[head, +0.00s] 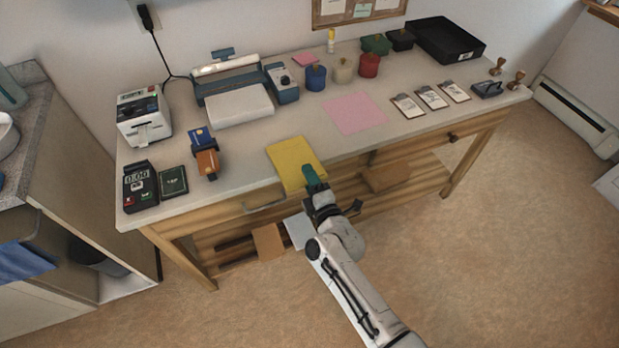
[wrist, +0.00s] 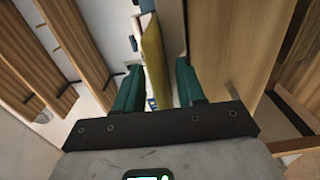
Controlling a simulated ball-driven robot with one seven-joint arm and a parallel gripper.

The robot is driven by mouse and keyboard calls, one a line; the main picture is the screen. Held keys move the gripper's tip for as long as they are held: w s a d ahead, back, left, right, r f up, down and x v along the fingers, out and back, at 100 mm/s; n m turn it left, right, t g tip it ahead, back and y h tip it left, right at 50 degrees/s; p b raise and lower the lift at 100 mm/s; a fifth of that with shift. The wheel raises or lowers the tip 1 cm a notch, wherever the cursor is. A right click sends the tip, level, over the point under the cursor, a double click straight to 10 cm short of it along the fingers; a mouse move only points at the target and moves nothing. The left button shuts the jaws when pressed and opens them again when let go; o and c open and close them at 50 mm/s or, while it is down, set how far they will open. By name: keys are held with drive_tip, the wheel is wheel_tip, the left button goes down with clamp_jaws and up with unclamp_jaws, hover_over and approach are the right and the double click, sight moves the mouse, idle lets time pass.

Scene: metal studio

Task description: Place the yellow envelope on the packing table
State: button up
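The yellow envelope (head: 290,160) lies flat on the packing table (head: 235,150), at the middle of its front edge. Its near end reaches that edge, and its lower right corner is by my green fingertips. My gripper (head: 312,180) is at the table's front edge. In the wrist view the envelope (wrist: 154,60) shows nearly edge-on between the two fingers of my gripper (wrist: 158,82), with a gap on each side. The gripper is open around it. Whether a finger touches it is hard to tell.
A pink sheet (head: 355,113) lies right of the envelope. An orange-and-blue card holder (head: 206,160), a card terminal (head: 140,187) and a printer (head: 145,118) stand left. A laminator (head: 232,90) is behind. Lower slatted shelf (head: 225,240) holds brown envelopes (head: 268,241).

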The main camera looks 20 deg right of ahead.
drive_tip(key=shift+r, duration=0.25)
drive_tip(key=s+p, duration=0.2)
drive_tip(key=s, duration=1)
drive_tip(key=shift+f, duration=0.1)
